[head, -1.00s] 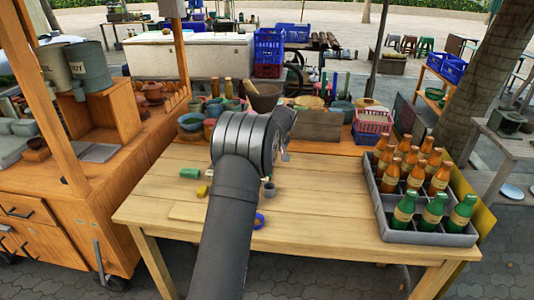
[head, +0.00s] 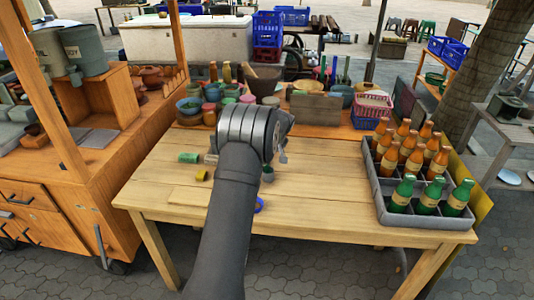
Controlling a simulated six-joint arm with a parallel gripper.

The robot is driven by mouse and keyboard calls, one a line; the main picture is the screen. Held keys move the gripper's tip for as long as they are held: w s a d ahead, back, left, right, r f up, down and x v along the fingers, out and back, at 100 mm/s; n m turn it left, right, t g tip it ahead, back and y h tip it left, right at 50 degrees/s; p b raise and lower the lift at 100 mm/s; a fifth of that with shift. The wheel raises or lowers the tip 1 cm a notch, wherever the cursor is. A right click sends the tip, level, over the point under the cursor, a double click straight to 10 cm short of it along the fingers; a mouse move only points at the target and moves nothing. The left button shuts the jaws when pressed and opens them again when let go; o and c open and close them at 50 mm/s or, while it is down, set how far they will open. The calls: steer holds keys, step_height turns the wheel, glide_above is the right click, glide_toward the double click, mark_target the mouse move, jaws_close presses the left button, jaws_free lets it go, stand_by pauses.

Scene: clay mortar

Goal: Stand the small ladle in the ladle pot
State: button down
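My gripper (head: 282,153) hangs over the middle of the wooden table, mostly hidden behind my dark wrist. Only a small silvery part of it shows at the wrist's right side, so I cannot tell how its fingers stand or whether they hold anything. A small grey-green cup (head: 268,174) is just below it on the table, partly covered by my arm. I cannot tell whether this cup is the ladle pot. I cannot pick out the small ladle; it may be hidden behind my arm or too small to tell.
A grey crate (head: 392,217) of orange and green bottles stands on the table's right. A green cylinder (head: 188,157), a yellow piece (head: 202,174) and a blue ring (head: 259,205) lie near my arm. Pots and a pink basket (head: 373,104) line the back.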

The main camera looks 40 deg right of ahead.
steer(key=shift+f, duration=0.25)
steer(key=c, duration=1.3)
jaws_free()
steer(key=shift+o, duration=0.2)
steer(key=v, duration=1.7)
steer(key=shift+r, duration=0.25)
steer(key=shift+s, duration=0.1)
